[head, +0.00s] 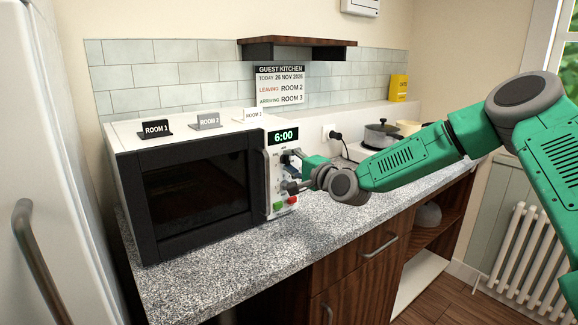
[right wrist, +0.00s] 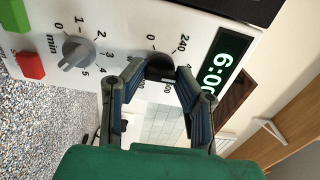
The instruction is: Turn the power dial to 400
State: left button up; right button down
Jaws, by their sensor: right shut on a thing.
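The microwave (head: 190,185) stands on the counter, its control panel on the right side of its front. In the right wrist view the dark power dial (right wrist: 158,66) sits between the fingertips of my right gripper (right wrist: 161,74), which is shut on it. Printed marks 0 and 240 show around the dial; other numbers are partly covered by the fingers, so the exact setting cannot be read. In the head view my right gripper (head: 289,171) reaches the panel from the right and hides much of it. My left gripper is in neither view.
The grey minute dial (right wrist: 76,52) is beside the power dial. A green button (head: 278,206) and a red button (head: 292,200) are low on the panel. The display (head: 284,136) reads 6:00. A fridge (head: 45,120) stands close on the left; the counter front (head: 250,255) is clear.

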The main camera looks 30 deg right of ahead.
jog(key=shift+d+r, duration=0.15)
jog(key=shift+d, duration=0.15)
jog(key=c, duration=1.2)
grip_release()
jog(key=shift+d+f, duration=0.15)
jog(key=shift+f, duration=0.05)
jog(key=shift+d, duration=0.1)
jog(key=shift+f, duration=0.1)
jog(key=s, duration=0.8)
jog(key=s+d, duration=0.1)
jog(key=s, duration=0.2)
jog(key=shift+s+f, duration=0.1)
jog(key=shift+s, duration=0.3)
jog(key=shift+a, duration=0.15)
